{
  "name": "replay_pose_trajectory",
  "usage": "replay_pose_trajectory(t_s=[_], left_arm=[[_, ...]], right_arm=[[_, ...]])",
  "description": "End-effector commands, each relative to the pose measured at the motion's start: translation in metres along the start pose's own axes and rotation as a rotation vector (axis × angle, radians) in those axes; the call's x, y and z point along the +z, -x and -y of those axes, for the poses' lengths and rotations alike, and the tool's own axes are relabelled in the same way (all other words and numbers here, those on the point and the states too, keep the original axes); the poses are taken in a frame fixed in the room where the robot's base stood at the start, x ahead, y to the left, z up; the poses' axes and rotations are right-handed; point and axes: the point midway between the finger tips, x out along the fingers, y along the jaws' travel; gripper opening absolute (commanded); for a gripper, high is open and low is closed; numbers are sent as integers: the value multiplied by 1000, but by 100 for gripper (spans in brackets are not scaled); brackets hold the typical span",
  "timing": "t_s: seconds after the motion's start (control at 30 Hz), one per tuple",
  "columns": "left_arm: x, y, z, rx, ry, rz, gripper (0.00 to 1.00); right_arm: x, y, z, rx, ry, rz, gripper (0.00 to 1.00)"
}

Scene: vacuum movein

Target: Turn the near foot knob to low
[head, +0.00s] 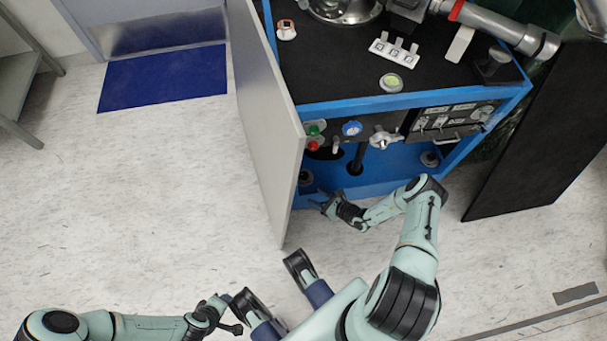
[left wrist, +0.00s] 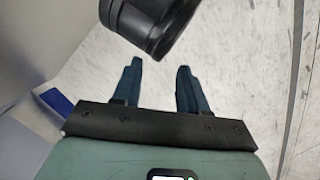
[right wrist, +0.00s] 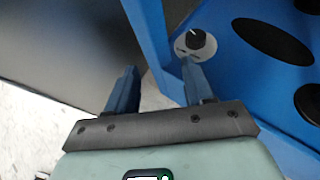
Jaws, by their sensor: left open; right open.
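A small black foot knob (right wrist: 196,39) with a white pointer line sits on a round grey dial plate on the blue base (right wrist: 228,75) of the cabinet. It also shows at the cabinet's lower left in the head view (head: 305,178). My right gripper (right wrist: 160,72) is open and empty; its right fingertip overlaps the lower edge of the dial in the right wrist view, and I cannot tell if it touches. A second foot knob (head: 430,159) sits further right on the base. My left gripper (left wrist: 160,70) is open and empty above the floor, away from the cabinet.
An open grey door (head: 262,125) stands at the cabinet's left, close to my right gripper. A black panel (head: 530,165) leans at the right. Dark holes (right wrist: 275,41) lie in the base beside the knob. The floor (head: 150,190) at left is clear.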

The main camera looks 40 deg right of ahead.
Motion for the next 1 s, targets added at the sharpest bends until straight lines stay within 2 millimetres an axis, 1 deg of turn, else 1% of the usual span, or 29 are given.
replay_pose_trajectory(t_s=[0.03, 0.1, 0.17, 0.27, 0.37, 0.53, 0.67, 0.7, 0.8, 1.0], left_arm=[[2, 0, 0, 2, 2, 6, 43], [3, 0, 1, 4, 2, 10, 43], [3, -1, 1, 4, 3, 10, 43], [0, -5, 3, 4, 4, -1, 43], [-9, -11, 5, 2, 6, -24, 43], [-31, -28, 11, -3, 11, -87, 43], [-38, -42, 20, -15, 19, -105, 43], [-30, -47, 26, -24, 25, -79, 43], [-16, -56, 36, -43, 37, -33, 43], [3, -66, 50, -69, 54, 28, 43]], right_arm=[[-6, 4, 16, -74, -29, 14, 52], [-10, 8, 31, -140, -51, 28, 52], [-12, 8, 38, -170, -59, 33, 52], [-12, 2, 42, -180, -62, 37, 52], [-12, -13, 44, -179, -61, 37, 52], [-13, -49, 50, -175, -60, 36, 52], [-12, -77, 54, -175, -61, 36, 52], [-12, -83, 56, -175, -60, 35, 52], [-10, -98, 58, -174, -60, 36, 52], [-9, -116, 62, -174, -62, 35, 52]])
